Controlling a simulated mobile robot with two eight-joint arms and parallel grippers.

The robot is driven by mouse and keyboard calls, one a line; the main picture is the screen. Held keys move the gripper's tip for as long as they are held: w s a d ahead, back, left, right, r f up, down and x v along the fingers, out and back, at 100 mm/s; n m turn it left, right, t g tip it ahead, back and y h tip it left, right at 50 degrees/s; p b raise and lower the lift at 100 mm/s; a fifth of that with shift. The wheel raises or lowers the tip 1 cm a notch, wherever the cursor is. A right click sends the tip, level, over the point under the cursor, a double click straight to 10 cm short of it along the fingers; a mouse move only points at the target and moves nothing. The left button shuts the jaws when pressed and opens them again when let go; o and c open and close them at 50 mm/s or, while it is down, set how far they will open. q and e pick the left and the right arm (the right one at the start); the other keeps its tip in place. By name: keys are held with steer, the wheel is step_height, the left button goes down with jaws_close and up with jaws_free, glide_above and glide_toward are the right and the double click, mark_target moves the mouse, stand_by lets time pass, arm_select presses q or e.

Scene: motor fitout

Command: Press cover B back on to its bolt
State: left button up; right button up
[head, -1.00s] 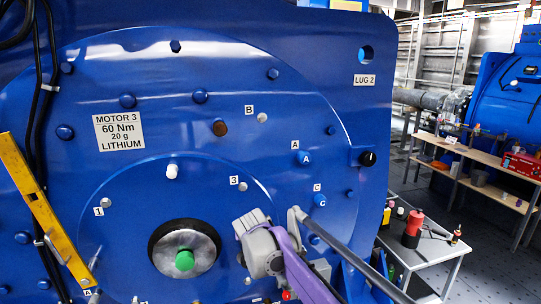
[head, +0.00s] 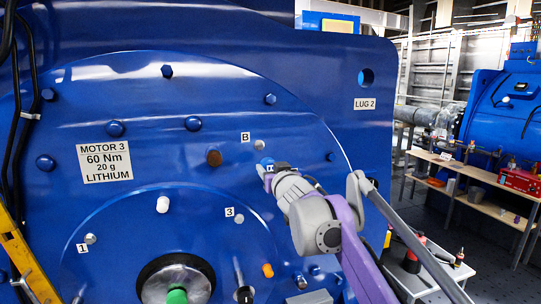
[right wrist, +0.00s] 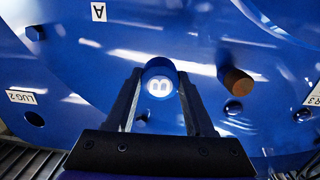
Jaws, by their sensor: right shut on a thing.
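Cover B is a small blue cap (head: 267,161) in the head view; its face with the letter B (right wrist: 158,86) shows in the right wrist view. My right gripper (head: 264,167) is shut on it, one finger on either side, in front of the blue motor face. The bare silver bolt (head: 259,146) beside the B label (head: 245,137) is just up and left of the cap in the head view. The cap looks apart from that bolt, but the gap in depth cannot be told. In the wrist view the bolt is not seen. My left gripper is not in view.
A brown bolt (head: 214,157) protrudes left of the B bolt. A white peg (head: 163,204) and an orange cap (head: 267,270) also stick out. A small table with tools stands lower right (head: 420,280).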

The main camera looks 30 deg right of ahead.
mark_target(261, 146)
step_height(261, 146, up, 3)
steer(key=shift+s+r+n+t+y, duration=0.1)
steer(key=shift+r+n+t+y, duration=0.05)
steer(key=shift+n+t+y, duration=0.2)
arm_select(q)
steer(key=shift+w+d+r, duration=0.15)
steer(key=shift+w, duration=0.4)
arm_select(e)
steer(key=shift+s, duration=0.15)
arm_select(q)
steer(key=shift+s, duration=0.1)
arm_select(e)
steer(key=shift+w+d, duration=0.2)
steer(key=shift+w, duration=0.35)
steer(key=shift+p+x, duration=0.8)
steer(key=shift+x, duration=1.35)
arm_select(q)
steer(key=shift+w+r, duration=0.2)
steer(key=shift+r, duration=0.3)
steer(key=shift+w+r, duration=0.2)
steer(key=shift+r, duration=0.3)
arm_select(e)
steer(key=shift+w, duration=0.2)
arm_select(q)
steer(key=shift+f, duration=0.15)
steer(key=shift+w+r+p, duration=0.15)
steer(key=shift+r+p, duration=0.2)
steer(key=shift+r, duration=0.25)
arm_select(e)
steer(key=shift+x, duration=1.5)
